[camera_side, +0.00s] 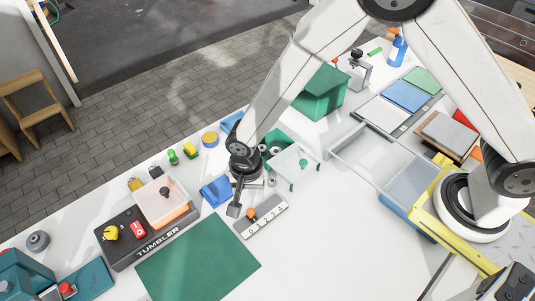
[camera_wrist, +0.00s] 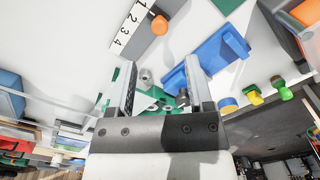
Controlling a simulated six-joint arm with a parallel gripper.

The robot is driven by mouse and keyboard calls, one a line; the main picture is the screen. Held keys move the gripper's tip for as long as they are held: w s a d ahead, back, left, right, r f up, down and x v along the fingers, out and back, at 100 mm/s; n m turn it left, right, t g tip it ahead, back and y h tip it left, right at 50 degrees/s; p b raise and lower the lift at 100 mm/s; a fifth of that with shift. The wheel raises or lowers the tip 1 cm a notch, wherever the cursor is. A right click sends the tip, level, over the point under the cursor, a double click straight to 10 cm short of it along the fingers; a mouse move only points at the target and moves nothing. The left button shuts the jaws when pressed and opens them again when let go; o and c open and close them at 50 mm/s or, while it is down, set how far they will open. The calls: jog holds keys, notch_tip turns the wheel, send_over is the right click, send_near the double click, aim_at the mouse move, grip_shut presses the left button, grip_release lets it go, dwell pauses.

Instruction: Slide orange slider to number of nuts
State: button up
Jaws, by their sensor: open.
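The slider panel (camera_side: 262,216) is a grey strip with a white number scale; it also shows in the wrist view (camera_wrist: 128,28), with 1, 2, 3 and 4 readable. The orange slider (camera_side: 251,214) is a round knob beside the scale, near its low-number end in the wrist view (camera_wrist: 159,25). Small grey nuts (camera_wrist: 146,74) show between my fingers, beside a green part; fingers hide some of this area, so I cannot tell their number. My gripper (camera_wrist: 163,78) is open and empty. In the side view my gripper (camera_side: 236,208) is above the bench, close to the slider panel.
A clear-topped green stand (camera_side: 295,166) is to the right. The tumbler box (camera_side: 145,237) and a green mat (camera_side: 200,262) lie to the left and front. The white bench right of the panel is clear.

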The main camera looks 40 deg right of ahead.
aim_at(251, 211)
jog(key=shift+f, duration=0.15)
jog(key=shift+f, duration=3.75)
grip_shut()
jog(key=shift+d, duration=0.1)
